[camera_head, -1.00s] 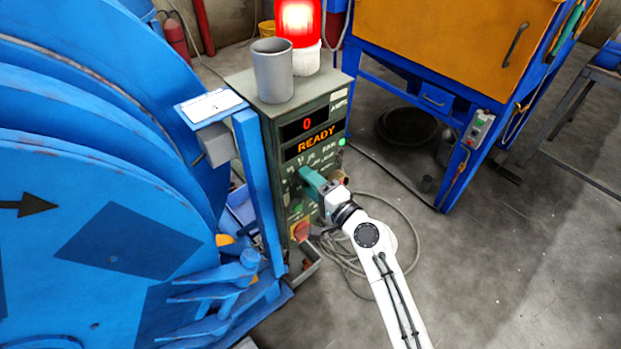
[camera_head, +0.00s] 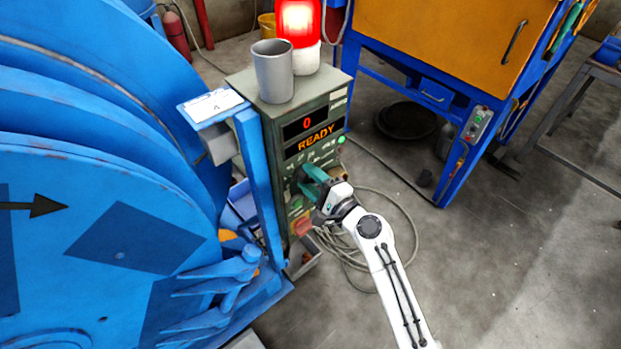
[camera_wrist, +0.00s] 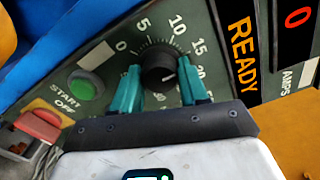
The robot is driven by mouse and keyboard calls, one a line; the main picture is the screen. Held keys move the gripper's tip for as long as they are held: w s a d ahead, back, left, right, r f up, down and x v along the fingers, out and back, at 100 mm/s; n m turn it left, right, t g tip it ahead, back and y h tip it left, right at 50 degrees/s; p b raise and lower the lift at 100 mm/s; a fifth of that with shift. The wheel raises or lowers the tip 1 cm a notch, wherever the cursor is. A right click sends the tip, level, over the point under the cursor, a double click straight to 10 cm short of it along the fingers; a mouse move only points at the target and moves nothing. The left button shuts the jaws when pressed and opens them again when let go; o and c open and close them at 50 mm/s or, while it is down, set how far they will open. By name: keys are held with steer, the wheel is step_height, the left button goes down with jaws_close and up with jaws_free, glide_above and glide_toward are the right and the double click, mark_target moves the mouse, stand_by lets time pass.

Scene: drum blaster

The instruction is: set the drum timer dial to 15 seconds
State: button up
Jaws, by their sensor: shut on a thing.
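The timer dial's black knob (camera_wrist: 159,68) shows in the wrist view on the green control panel (camera_wrist: 215,55), ringed by tick marks and numbers. I can read 0, 5, 10 and 15, and part of another number lower right. A short pale mark shows on the knob's lower right, but I cannot tell its exact reading. My gripper (camera_wrist: 159,76) has its teal fingers on either side of the knob and is shut on it. In the head view my gripper (camera_head: 310,182) reaches the panel front and hides the dial.
A green START button (camera_wrist: 85,85) and a red OFF button (camera_wrist: 40,122) sit beside the dial. The display (camera_head: 307,123) reads 0 and READY. The blue drum (camera_head: 90,190) stands close on the left. Cable loops (camera_head: 385,205) lie on the floor.

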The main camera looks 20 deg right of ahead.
steer(key=o, duration=1)
steer(key=shift+o, duration=0.2)
steer(key=b+v, duration=0.1)
steer(key=v, duration=0.9)
steer(key=shift+s+d, duration=0.15)
steer(key=shift+s, duration=0.25)
